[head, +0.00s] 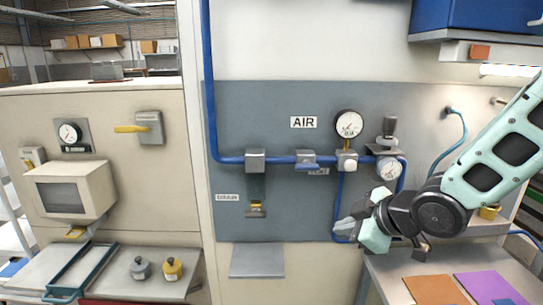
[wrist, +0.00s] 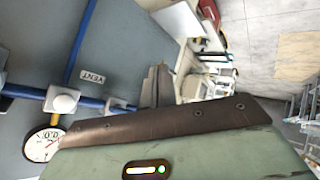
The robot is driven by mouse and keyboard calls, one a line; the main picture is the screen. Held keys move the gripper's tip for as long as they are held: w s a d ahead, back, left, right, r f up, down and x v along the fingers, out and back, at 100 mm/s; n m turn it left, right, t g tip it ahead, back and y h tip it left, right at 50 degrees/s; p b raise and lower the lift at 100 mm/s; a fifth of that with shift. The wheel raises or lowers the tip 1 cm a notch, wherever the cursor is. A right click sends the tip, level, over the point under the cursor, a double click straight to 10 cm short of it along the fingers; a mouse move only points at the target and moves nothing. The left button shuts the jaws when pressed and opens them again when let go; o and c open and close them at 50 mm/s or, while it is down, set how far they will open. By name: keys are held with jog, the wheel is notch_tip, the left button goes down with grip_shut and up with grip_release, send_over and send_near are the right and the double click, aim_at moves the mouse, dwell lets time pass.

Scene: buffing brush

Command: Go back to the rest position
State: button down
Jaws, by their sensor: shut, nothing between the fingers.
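My gripper (head: 346,228) is in front of the grey wall panel (head: 285,205) in the head view, right of centre. Its fingers point left and are shut with nothing between them. My pale green arm reaches in from the right edge.
A blue air pipe (head: 228,160) with valves and a gauge (head: 348,124) crosses the panel. Below right is a bench with an orange sheet (head: 434,290) and a purple sheet (head: 488,287). At left, a cabinet and a counter hold two weights. A blue cabinet (head: 480,15) hangs upper right.

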jog(key=s+f+m+g+h+b, duration=0.1)
jog(key=s+m+g+h, duration=0.1)
jog(key=s, duration=1.1)
jog(key=s+a+f+m+g+h, duration=0.1)
jog(key=s+g, duration=0.5)
jog(key=s, duration=0.6)
jog(key=f+m+h, duration=0.1)
jog(key=m+h, duration=0.1)
jog(key=m, duration=0.1)
jog(key=shift+s+a+b, duration=0.25)
jog(key=shift+s+b, duration=0.15)
